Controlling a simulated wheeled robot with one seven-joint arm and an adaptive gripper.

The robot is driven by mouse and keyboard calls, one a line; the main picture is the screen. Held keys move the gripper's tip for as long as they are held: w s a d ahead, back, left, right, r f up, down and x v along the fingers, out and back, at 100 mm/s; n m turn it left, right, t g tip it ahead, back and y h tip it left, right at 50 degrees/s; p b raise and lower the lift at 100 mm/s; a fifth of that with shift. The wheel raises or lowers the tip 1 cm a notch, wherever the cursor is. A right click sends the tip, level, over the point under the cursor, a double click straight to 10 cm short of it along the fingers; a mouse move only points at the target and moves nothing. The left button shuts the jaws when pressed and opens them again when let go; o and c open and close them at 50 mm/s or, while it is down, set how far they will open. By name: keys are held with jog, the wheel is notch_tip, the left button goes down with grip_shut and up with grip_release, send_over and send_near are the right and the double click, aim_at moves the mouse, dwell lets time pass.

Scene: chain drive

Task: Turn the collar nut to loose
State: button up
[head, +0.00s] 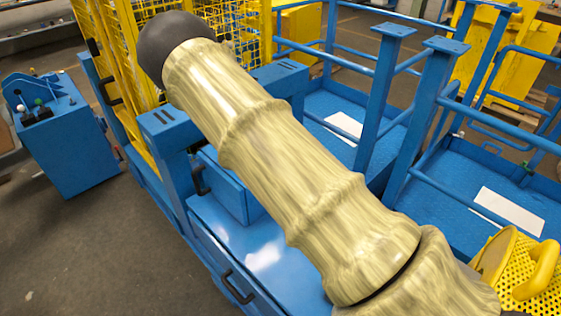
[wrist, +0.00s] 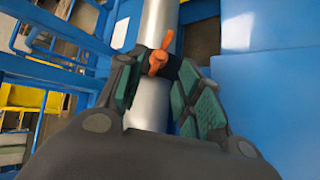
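In the wrist view the collar nut is an orange winged piece (wrist: 158,62) on a dark collar around a silver round post (wrist: 150,105). My gripper (wrist: 157,68) shows there with dark fingers and green ribbed pads, one on each side of the post. The fingers stand apart, with the orange piece between their tips. The right finger overlaps the dark collar's edge; contact cannot be told. In the head view the collar nut and my gripper do not show, and my pale wood-patterned arm covers the middle.
Blue railings with upright posts (head: 380,85) stand behind my arm. A blue cabinet (head: 65,140) stands at the left, near yellow mesh panels (head: 125,50). A yellow perforated part with a handle (head: 520,270) is at the lower right. Grey floor (head: 90,250) is clear at the lower left.

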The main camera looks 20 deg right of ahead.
jog(key=shift+v, duration=3)
